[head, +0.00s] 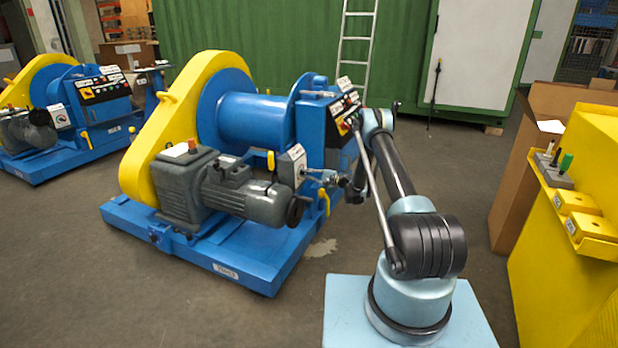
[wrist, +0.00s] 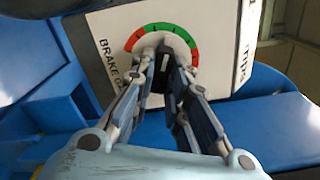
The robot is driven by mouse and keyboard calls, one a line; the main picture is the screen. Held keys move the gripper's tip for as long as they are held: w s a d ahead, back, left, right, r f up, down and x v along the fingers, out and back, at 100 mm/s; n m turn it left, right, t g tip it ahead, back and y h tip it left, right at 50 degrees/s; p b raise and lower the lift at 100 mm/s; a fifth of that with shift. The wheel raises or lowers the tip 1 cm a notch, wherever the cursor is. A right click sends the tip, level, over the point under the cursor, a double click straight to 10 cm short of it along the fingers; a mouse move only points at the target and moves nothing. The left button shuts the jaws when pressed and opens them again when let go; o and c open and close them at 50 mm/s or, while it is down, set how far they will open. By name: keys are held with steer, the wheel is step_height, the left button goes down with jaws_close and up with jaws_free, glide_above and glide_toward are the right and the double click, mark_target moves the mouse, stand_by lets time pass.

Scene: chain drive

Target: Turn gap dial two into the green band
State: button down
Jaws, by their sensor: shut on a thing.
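Gap dial two (wrist: 163,73) is on the white plate (wrist: 95,32) of a box on the blue winch, lettered "BRAKE GA…", the rest covered. Its scale has a green band (wrist: 176,31) in the middle of the arc and red at both ends. My gripper (wrist: 166,66) is shut on the dial's dark knob, a finger on each side. The fingers cover most of the knob, and I cannot tell where its pointer stands. In the head view the box (head: 292,160) is at the winch's right side, with my gripper (head: 318,175) reaching it from the right.
A second similar winch (head: 70,110) stands at the far left. A yellow console (head: 570,240) is at the right. Open floor lies in front.

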steer(key=shift+f+m, duration=0.1)
steer(key=shift+m, duration=0.5)
steer(key=c, duration=1.6)
jaws_free()
steer(key=shift+a+f, duration=0.1)
steer(key=shift+f, duration=0.05)
steer(key=shift+o, duration=0.2)
steer(key=v, duration=1.2)
